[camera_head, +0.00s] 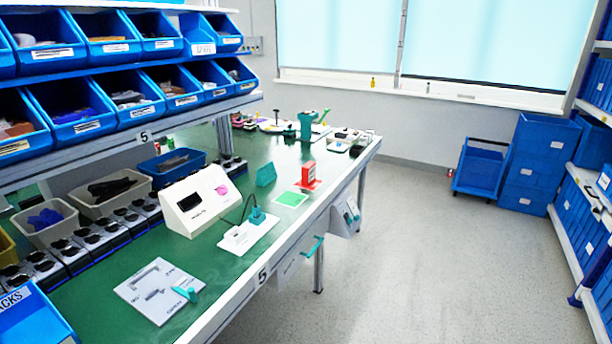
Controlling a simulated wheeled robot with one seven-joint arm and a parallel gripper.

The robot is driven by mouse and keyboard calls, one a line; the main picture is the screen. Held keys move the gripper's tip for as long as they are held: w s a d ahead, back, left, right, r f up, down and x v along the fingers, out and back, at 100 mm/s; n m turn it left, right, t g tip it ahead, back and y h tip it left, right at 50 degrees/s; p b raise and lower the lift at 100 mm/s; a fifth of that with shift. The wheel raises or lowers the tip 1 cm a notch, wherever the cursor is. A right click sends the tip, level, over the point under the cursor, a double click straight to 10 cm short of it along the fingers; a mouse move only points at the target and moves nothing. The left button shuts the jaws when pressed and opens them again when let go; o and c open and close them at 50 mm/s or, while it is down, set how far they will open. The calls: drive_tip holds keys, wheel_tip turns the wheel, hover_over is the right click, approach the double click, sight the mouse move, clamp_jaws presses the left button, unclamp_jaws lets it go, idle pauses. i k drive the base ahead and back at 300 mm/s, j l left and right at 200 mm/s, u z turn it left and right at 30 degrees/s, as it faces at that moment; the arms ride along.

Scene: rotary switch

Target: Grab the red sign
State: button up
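The red sign (308,175) stands upright on the green workbench (130,262), near its front right edge. It has a flat red base and a small pale label on its face.
A teal block (266,175) and a white sloped box (195,200) stand left of the sign. A white plate with a teal device (248,231) and cable lies nearer. Blue bins (85,110) hang over the bench's left side. Open floor (430,250) lies to the right.

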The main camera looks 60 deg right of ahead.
sight(308, 170)
drive_tip(key=l, duration=2.15)
drive_tip(key=l+u, duration=0.15)
drive_tip(key=l, duration=2.05)
